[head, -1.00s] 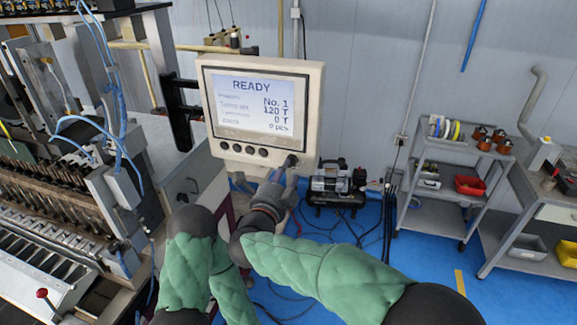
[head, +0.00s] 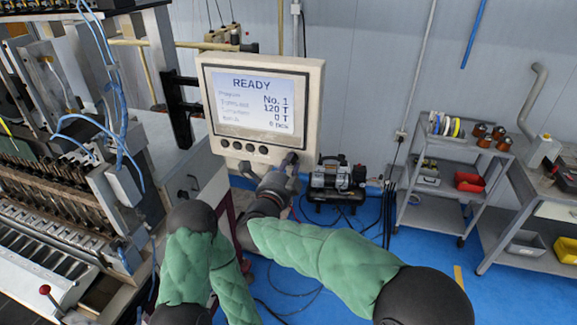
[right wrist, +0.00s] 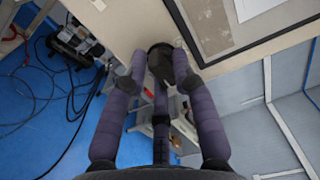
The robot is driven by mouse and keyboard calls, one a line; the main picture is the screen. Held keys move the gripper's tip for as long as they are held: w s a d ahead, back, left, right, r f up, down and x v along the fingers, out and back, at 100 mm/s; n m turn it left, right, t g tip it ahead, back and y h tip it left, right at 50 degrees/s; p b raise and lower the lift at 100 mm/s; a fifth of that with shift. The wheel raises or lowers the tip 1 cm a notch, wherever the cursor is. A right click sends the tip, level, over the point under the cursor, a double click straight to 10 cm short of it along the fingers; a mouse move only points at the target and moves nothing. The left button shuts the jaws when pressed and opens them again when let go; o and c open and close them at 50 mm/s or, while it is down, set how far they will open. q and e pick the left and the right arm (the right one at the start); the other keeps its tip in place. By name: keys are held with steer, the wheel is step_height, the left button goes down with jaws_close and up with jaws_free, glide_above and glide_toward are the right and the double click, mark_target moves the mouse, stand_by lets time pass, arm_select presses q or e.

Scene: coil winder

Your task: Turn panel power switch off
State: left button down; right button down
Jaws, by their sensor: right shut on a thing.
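The control panel (head: 235,147) is a beige box with a lit screen (head: 255,104) that reads READY. A row of dark buttons (head: 237,146) runs along its lower edge. The power switch is a dark round knob at the panel's lower right corner; it shows in the right wrist view (right wrist: 160,60). My right gripper (head: 288,163) is at that corner, with its fingers around the knob (right wrist: 158,72) and shut on it. The fingers partly hide the knob in the head view. My left gripper is not in view.
The winding machine (head: 62,200) fills the left side. An air compressor (head: 335,182) stands on the blue floor behind the panel. A grey cart (head: 432,205) with spools and a bench (head: 540,215) stand at the right. Dark cables lie on the floor.

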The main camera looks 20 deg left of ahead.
steer(key=shift+f, duration=0.2)
steer(key=n+p, duration=0.3)
steer(key=n, duration=0.1)
steer(key=shift+d+n, duration=0.1)
steer(key=shift+n, duration=0.2)
steer(key=n+p, duration=0.3)
steer(key=n, duration=0.1)
steer(key=shift+d+n+p, duration=0.1)
steer(key=shift+n+p, duration=0.2)
steer(key=shift+p, duration=0.1)
steer(key=n+p, duration=0.3)
steer(key=n, duration=0.1)
steer(key=shift+n, duration=0.3)
steer(key=shift+d+n+p, duration=0.1)
steer(key=shift+n+p, duration=1.4)
steer(key=shift+n, duration=0.6)
steer(key=c, duration=1.1)
jaws_free()
steer(key=shift+r, duration=0.2)
